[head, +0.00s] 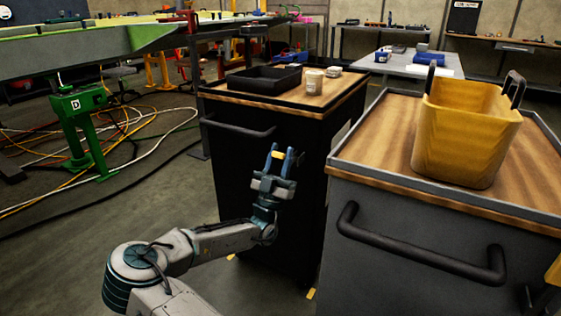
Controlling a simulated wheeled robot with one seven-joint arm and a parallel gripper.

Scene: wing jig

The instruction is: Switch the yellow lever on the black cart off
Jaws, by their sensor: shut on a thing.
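The black cart (243,173) stands in the middle of the head view, with a wooden top and a bar handle on its front. The yellow lever (278,154) shows as a small yellow piece against the cart's dark side. My gripper (282,157) is at that side, below the top edge, with its fingers around the lever and shut on it. The fingers hide part of the lever and its mount, so its exact angle cannot be told.
A black tray (264,78) and a small tub (313,82) stand on the cart's top. At right a grey cart (430,216) bears a yellow bin (464,135); its handle (418,250) juts out. Cables (125,135) cross the floor at left, near a green stand (82,125).

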